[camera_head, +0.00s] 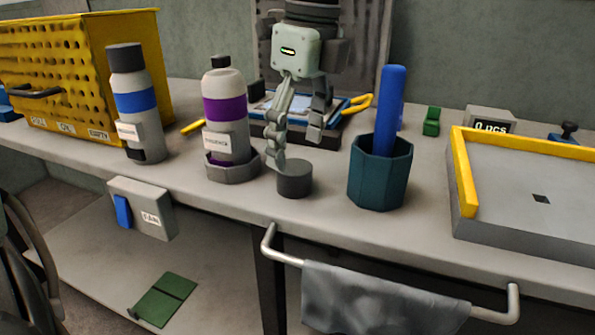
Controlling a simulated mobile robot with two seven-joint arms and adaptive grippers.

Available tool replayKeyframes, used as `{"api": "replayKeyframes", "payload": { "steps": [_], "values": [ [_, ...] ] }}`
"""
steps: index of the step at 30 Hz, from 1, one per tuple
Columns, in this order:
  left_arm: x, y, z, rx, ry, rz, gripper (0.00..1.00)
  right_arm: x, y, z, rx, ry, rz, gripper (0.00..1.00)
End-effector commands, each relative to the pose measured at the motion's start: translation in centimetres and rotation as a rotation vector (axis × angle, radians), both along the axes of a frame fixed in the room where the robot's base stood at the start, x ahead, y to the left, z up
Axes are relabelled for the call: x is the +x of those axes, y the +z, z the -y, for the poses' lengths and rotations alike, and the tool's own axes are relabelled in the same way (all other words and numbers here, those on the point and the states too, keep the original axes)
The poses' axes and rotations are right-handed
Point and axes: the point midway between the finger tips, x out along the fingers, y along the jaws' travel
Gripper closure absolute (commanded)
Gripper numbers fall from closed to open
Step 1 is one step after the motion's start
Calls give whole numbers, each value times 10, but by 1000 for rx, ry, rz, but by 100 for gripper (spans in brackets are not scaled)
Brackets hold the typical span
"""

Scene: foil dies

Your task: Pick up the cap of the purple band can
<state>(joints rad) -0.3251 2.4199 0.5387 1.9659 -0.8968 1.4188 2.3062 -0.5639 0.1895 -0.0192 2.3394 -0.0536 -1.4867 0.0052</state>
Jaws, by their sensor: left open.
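The purple band can (225,108) stands upright in a grey faceted holder (232,171) left of centre. A small dark nozzle (221,62) shows on its top, with no cap over it. A dark grey round cap (295,180) sits on the bench to the right of the can, near the front edge. My left gripper (298,150) points down just above and behind this cap. It is open and empty, with one finger close to the cap's upper left rim. I cannot tell if it touches. My right gripper is out of view.
A blue band can (134,101) with a dark cap stands at left, before a yellow perforated bin (60,75). A teal cup (379,175) with a blue cylinder (388,105) stands right of the cap. A yellow-edged tray (462,185) is at right. A rail with cloth runs below.

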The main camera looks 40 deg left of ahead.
Motion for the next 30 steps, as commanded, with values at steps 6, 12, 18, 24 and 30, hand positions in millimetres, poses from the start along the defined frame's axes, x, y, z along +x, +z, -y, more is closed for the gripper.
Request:
{"api": "replayKeyframes", "payload": {
  "steps": [6, 12, 18, 24, 30],
  "values": [
    [-4, -33, -3, -3, -1, -3, 26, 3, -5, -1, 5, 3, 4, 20],
    [-3, -45, -4, -2, 1, 1, 26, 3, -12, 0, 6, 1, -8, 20],
    [-3, -45, -5, -1, 1, 2, 29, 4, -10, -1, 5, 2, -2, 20],
    [-3, -45, -5, -1, 1, 2, 54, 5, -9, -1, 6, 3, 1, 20],
    [-3, -45, -5, -1, 1, 2, 66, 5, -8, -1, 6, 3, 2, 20]
  ]
}}
